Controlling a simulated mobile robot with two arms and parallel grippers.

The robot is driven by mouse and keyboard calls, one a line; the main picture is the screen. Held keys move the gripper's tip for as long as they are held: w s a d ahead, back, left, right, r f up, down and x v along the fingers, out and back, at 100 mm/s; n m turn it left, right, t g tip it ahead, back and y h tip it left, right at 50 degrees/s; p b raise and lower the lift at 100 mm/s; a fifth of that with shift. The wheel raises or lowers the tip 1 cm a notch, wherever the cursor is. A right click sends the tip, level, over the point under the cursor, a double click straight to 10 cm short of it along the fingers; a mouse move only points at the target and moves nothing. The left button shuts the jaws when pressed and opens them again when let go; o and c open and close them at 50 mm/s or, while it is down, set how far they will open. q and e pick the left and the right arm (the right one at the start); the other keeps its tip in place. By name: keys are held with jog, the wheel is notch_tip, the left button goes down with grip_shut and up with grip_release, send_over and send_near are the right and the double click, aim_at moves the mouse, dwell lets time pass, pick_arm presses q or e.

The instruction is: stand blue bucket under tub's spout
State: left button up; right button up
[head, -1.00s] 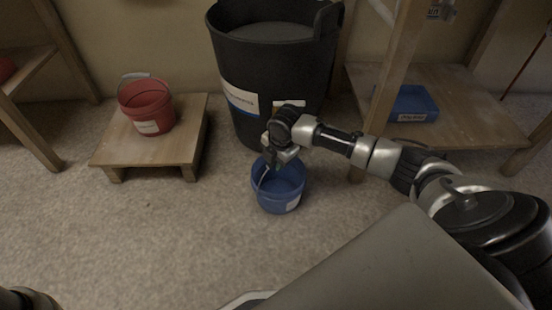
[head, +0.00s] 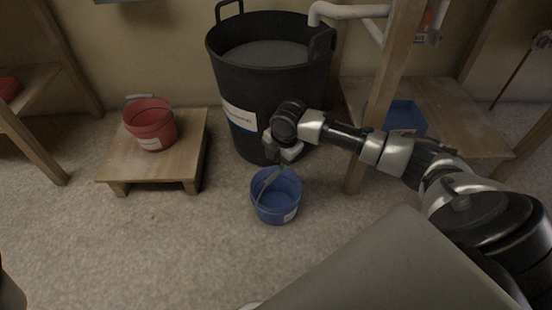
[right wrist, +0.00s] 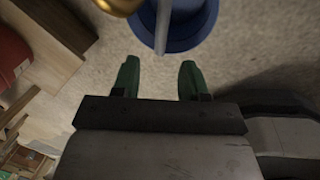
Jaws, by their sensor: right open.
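The blue bucket (head: 275,209) stands upright on the floor in front of the big black tub (head: 228,82), its grey handle raised at a slant. My right gripper (head: 277,165) is above the bucket's far rim, close to the handle. In the right wrist view my right gripper (right wrist: 158,78) has its green fingers apart with nothing between them. The blue bucket (right wrist: 200,30) and its handle (right wrist: 163,28) lie just beyond the fingertips there. A brass piece (right wrist: 118,4), perhaps the tub's spout, shows at the top edge. In the head view my arm hides the spout area.
A red bucket (head: 151,125) stands on a low wooden stool (head: 120,165) at left. A wooden rack (head: 455,110) with a blue tray (head: 404,117) is at right, its front leg near my arm. Floor at front left is clear.

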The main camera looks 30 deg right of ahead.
jog(key=shift+s+r+p, duration=0.2)
jog(key=shift+r+p, duration=0.2)
jog(key=shift+r, duration=0.65)
